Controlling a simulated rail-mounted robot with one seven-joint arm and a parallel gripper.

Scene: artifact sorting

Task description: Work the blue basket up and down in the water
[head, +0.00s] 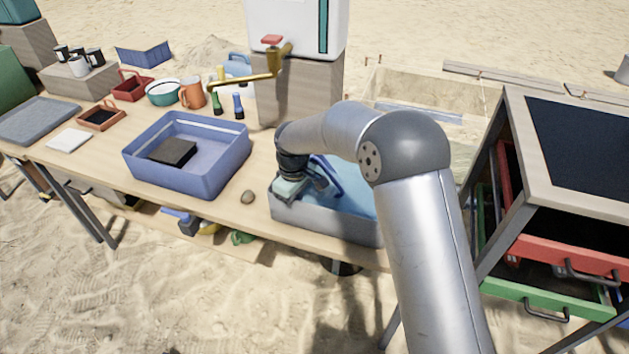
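A grey basin (322,228) with light blue water (362,205) stands at the table's front edge, partly hidden behind my arm. A blue handle-like bar (331,170), which looks like part of the blue basket, rises at the basin's left half. The rest of the basket is hidden by my arm, gripper and the basin wall. My gripper (322,184) is low over the basin, right at the blue bar. Its fingers are small and partly covered, so I cannot tell whether they are shut on the bar.
A blue tub (205,182) with a dark block (173,151) stands left of the basin, and a small stone (248,197) lies between them. A brass tap (262,76) on a white tank (297,30) is behind. An open-drawer cabinet (540,200) stands right.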

